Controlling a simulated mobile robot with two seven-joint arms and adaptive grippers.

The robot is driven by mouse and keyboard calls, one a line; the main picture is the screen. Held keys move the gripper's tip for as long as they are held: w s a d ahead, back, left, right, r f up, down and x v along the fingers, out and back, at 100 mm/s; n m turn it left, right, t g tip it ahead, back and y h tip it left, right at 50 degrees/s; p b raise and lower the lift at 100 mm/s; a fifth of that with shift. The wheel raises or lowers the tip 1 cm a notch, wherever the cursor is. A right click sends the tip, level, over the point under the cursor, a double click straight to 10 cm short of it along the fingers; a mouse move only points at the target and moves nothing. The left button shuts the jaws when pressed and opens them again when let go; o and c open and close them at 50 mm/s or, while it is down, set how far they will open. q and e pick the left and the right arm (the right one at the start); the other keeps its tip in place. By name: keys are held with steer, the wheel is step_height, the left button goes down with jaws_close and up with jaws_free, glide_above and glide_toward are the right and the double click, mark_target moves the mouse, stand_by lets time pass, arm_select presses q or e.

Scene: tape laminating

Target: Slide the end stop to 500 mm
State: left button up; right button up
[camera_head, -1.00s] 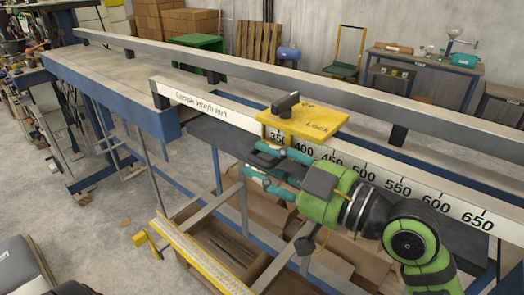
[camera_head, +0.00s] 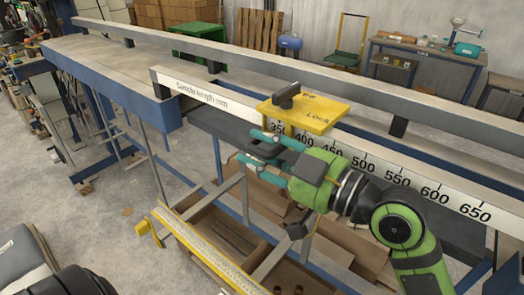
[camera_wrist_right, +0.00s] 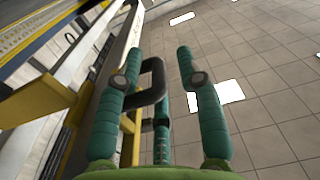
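The end stop is a yellow plate (camera_head: 322,116) with a black knob (camera_head: 287,90) on top and the word Lock printed on it. It sits on the white rail (camera_head: 400,181) marked in mm, around the 350 to 400 marks. My right gripper (camera_head: 253,147) is in front of and below the stop, with its teal fingers spread. In the right wrist view the gripper (camera_wrist_right: 152,68) is open. A black loop handle (camera_wrist_right: 157,78) shows between the fingers, close to the left one; I cannot tell if they touch. My left gripper is not in view.
A long grey rail (camera_head: 300,72) runs behind the marked rail. A blue-edged bench (camera_head: 110,83) stands at the left. A yellow bar (camera_head: 205,252) and open cardboard boxes lie below. The scale right of the stop is clear, with my right arm in front of it.

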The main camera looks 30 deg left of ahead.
steer(key=shift+d, duration=0.1)
steer(key=shift+w+d, duration=0.1)
steer(key=shift+d, duration=0.15)
steer(key=d, duration=1.1)
steer(key=shift+s+d, duration=0.15)
steer(key=shift+s, duration=0.25)
